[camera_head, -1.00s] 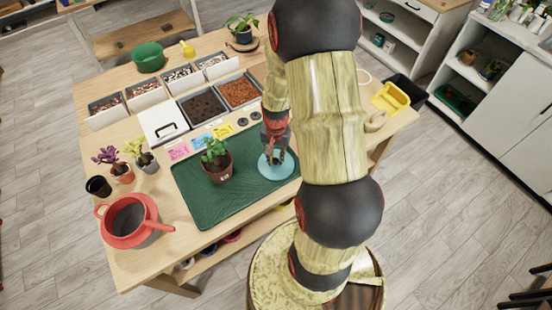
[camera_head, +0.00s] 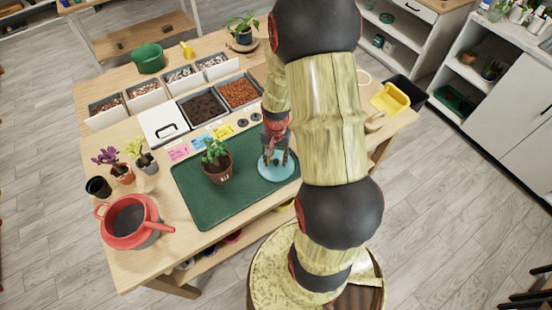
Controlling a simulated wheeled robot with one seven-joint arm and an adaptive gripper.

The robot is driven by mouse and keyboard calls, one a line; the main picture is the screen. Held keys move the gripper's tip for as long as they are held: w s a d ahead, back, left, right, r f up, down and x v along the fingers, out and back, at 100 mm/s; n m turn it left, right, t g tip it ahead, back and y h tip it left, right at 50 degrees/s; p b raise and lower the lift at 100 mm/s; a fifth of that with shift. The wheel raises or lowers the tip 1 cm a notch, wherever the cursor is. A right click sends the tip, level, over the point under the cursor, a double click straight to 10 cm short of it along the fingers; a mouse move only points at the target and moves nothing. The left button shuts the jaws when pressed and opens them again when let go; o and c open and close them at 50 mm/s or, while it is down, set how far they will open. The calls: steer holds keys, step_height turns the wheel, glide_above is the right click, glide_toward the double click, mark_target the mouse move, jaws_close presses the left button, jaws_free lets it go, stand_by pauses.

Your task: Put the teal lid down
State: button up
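The teal lid (camera_head: 276,173) lies flat at the right end of the green mat (camera_head: 228,207), to the right of the potted plant. My gripper (camera_head: 277,160) is directly over the lid, pointing down. Its fingers look spread apart, with the lid beneath them. Whether the fingertips still touch the lid or its handle is too small to tell. The gripper and arm hide the lid's far part.
A potted plant (camera_head: 217,168) stands on the mat left of the lid. Soil bins (camera_head: 203,106) and colored cards (camera_head: 201,142) lie behind the mat. The mat's front left is clear.

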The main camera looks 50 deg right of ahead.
mark_target(276, 161)
step_height(276, 161, up, 12)
steer(key=p, duration=0.3)
steer(key=w+a+r+n+t, duration=0.15)
steer(key=a+r+n, duration=0.35)
steer(key=a+r, duration=0.65)
steer(key=s+a+r+n+t, duration=0.4)
steer(key=s+a+r+n, duration=0.2)
steer(key=s+a+r, duration=0.3)
step_height(276, 161, up, 4)
steer(key=shift+a+f+n, duration=0.1)
steer(key=shift+a+n, duration=0.3)
steer(key=shift+a, duration=0.7)
step_height(276, 161, down, 3)
steer(key=b, duration=0.3)
steer(key=shift+f+b, duration=0.1)
steer(key=shift+b, duration=0.2)
steer(key=shift+r, duration=0.2)
steer(key=shift+c, duration=0.6)
